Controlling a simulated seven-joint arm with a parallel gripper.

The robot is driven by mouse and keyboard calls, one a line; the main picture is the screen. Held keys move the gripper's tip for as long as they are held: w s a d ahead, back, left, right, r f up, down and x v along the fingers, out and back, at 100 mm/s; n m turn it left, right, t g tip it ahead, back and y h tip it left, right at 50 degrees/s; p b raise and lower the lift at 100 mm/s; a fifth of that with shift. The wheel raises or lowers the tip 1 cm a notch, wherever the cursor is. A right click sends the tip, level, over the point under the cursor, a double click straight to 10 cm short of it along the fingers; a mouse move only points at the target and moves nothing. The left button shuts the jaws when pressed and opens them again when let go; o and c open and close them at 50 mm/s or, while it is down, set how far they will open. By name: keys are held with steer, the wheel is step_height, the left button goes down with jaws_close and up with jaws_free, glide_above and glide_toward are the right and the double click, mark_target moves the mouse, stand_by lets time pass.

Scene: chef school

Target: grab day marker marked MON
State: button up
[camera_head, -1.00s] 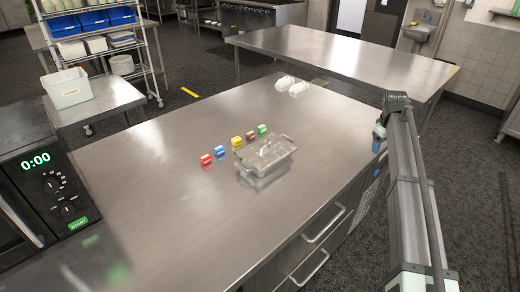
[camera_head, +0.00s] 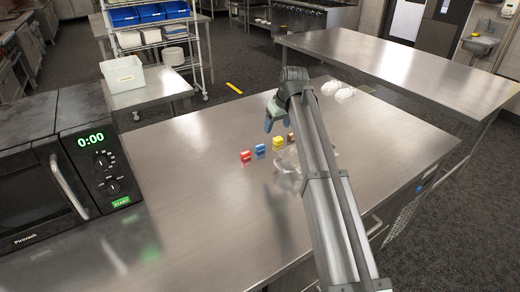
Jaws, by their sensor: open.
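Several small coloured day markers stand in a row on the steel counter (camera_head: 200,160). I see a red one (camera_head: 246,155), a blue one (camera_head: 260,150), a yellow one (camera_head: 278,142) and part of a brown one (camera_head: 291,136). The green one is hidden behind my arm. Any lettering is too small to read, so I cannot tell which is marked MON. My gripper (camera_head: 269,124) is open and empty, above the counter and just above the row in the picture, pointing downward. It appears apart from all the markers.
A clear lidded container (camera_head: 286,166) stands in front of the row, partly hidden by my arm. A black microwave (camera_head: 100,170) stands at the left. White objects (camera_head: 340,91) lie at the counter's far edge. The counter left of the markers is clear.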

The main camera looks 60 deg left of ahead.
steer(key=s+a, duration=0.1)
steer(key=s, duration=0.2)
glide_above(260, 146)
steer(key=d, duration=0.2)
step_height(260, 146, down, 8)
steer(key=shift+w+r, duration=0.1)
steer(key=shift+r, duration=0.15)
steer(key=shift+x, duration=2.6)
steer(key=shift+s, duration=0.25)
steer(key=c, duration=1)
